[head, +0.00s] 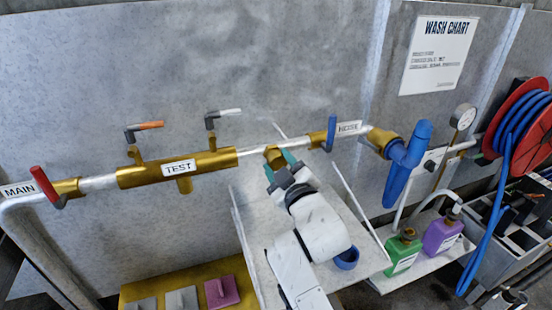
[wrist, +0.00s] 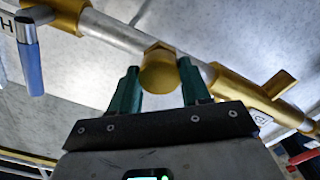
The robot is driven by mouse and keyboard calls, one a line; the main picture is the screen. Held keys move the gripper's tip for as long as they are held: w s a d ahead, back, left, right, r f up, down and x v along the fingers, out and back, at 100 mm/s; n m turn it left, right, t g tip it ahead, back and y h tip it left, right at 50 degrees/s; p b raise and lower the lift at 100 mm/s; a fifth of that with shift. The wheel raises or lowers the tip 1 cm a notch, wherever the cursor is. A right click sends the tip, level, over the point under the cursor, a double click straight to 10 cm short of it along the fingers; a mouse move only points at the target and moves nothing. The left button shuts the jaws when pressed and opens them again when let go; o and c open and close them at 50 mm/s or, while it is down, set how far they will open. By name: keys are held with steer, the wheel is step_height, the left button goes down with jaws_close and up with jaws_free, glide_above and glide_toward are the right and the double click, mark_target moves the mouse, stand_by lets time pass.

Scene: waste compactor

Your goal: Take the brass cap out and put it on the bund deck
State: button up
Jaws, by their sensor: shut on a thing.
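The brass cap (wrist: 158,70) is a hexagonal brass piece on the pipe; it also shows at the pipe in the head view (head: 273,154), partly covered by my gripper. My gripper (head: 280,163) reaches up to it from below. In the wrist view its two green fingers stand on either side of the cap (wrist: 159,84), shut on it. The cap is still at the pipe. A pale grey deck with raised edges (head: 255,222) lies below the pipe, partly hidden by my arm. No label shows whether it is the bund deck.
A blue ring-shaped cup (head: 347,258) sits on the grey deck. The brass TEST section (head: 175,168) has two small levers. A blue-handled valve (head: 331,132) is close right of my gripper. Green (head: 403,252) and purple (head: 442,234) containers stand at right.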

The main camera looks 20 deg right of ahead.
mark_target(279, 165)
steer(key=shift+s, duration=0.2)
stand_by(0.3)
steer(key=shift+s+p, duration=0.8)
steer(key=shift+s, duration=1.5)
